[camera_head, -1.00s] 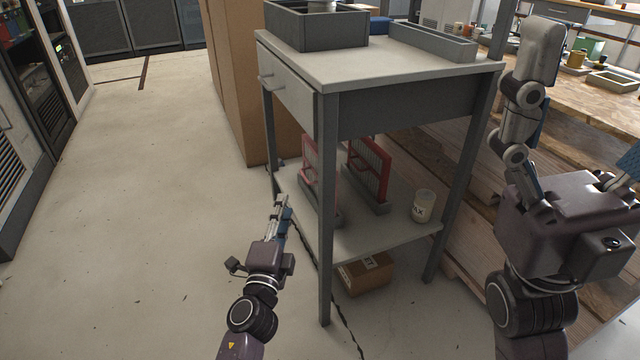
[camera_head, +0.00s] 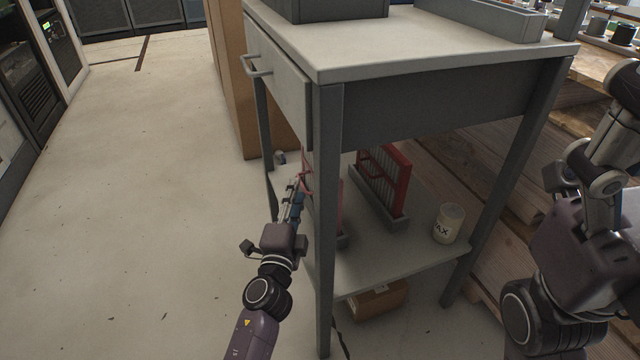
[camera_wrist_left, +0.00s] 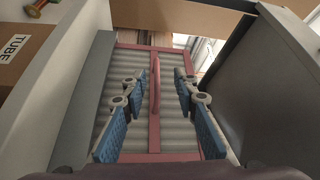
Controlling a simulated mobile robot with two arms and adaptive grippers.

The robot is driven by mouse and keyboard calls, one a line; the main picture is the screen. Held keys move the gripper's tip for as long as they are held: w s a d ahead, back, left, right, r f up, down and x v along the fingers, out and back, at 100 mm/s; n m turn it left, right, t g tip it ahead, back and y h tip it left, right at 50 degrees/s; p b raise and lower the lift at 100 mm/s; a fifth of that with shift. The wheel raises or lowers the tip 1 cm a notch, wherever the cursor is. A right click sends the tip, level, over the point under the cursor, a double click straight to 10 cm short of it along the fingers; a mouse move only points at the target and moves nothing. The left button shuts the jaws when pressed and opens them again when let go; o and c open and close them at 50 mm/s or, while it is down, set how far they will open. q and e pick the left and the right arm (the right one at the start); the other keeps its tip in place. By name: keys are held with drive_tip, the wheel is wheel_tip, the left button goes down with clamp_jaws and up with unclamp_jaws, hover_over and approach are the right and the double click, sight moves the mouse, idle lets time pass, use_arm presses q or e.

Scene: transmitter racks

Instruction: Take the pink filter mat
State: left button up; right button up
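The pink-framed filter mat (camera_wrist_left: 182,130) fills the middle of the left wrist view. It has grey corrugated pleats and a raised pink handle bar (camera_wrist_left: 155,88) down its middle. In the head view the filter (camera_head: 338,207) stands on the lower shelf, mostly hidden behind the table leg and my gripper. My left gripper (camera_wrist_left: 159,80) is open in front of it, with one blue-padded finger on each side of the handle. I cannot tell whether the fingers touch it. In the head view the left gripper (camera_head: 298,186) reaches in beside the leg. My right gripper is out of view.
A red filter (camera_head: 399,180) stands in a grey holder to the right, beside a wax tin (camera_head: 449,223). A cardboard box (camera_head: 376,302) lies below. The left floor is clear.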

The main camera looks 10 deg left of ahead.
use_arm(q)
drive_tip(key=w, duration=0.5)
drive_tip(key=shift+a, duration=0.1)
clamp_jaws()
